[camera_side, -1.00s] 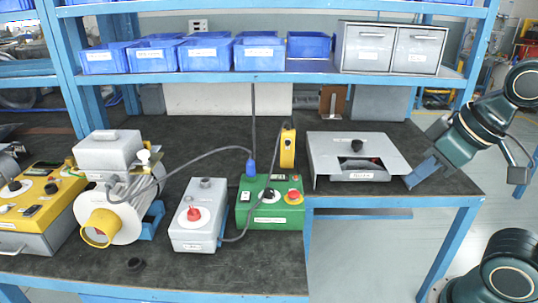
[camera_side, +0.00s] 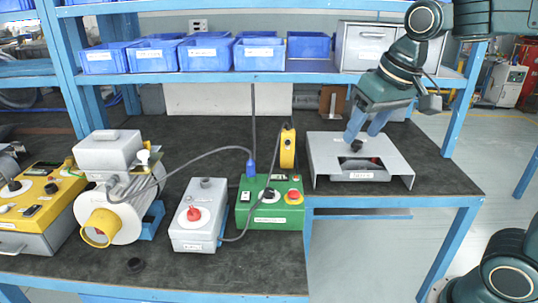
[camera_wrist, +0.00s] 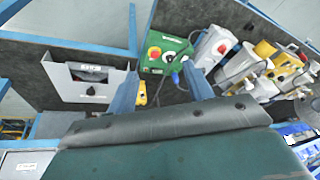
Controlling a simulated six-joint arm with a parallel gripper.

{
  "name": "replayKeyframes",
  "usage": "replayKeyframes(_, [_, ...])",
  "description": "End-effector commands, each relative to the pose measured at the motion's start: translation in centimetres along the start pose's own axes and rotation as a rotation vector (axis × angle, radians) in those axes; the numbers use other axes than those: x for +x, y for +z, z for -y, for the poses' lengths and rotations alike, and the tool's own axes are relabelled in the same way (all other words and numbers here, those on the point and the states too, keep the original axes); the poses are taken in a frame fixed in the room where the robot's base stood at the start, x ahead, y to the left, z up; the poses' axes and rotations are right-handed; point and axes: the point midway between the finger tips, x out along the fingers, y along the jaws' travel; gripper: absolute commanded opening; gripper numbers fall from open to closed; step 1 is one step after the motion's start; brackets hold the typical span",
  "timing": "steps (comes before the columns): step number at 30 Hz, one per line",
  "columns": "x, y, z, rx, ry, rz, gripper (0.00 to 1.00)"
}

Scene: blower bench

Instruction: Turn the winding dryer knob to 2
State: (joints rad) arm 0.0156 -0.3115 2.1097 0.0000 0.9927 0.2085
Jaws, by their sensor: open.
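My gripper (camera_side: 363,132) is open, its blue fingers pointing down over the grey sheet-metal housing (camera_side: 397,162) at the right of the bench. A black knob (camera_side: 357,145) on this housing shows just below the fingertips; I cannot tell whether they touch it. In the wrist view my gripper (camera_wrist: 159,72) has spread, empty fingers, and the housing (camera_wrist: 118,84) with a black knob (camera_wrist: 90,91) lies left of them. The labels are too small to read, so I cannot confirm which knob is the winding dryer's or its setting.
A green control box (camera_side: 270,215) with a black knob, a yellow pendant (camera_side: 287,148), a grey box with a red knob (camera_side: 194,214), a blower (camera_side: 115,215) and a yellow box (camera_side: 40,215) stand to the left. The shelf (camera_side: 260,76) with blue bins is above.

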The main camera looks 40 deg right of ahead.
Motion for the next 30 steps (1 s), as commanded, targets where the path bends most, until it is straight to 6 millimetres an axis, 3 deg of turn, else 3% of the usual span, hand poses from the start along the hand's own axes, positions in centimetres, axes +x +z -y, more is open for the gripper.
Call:
replayKeyframes(6, [1.8, -4.7, 0.8, 0.083, 0.016, 0.054, 0.51])
replayKeyframes(17, [6.5, -11.4, 1.7, 0.221, 0.048, 0.134, 0.51])
replayKeyframes(30, [15.1, -17.8, 2.3, 0.388, 0.101, 0.228, 0.51])
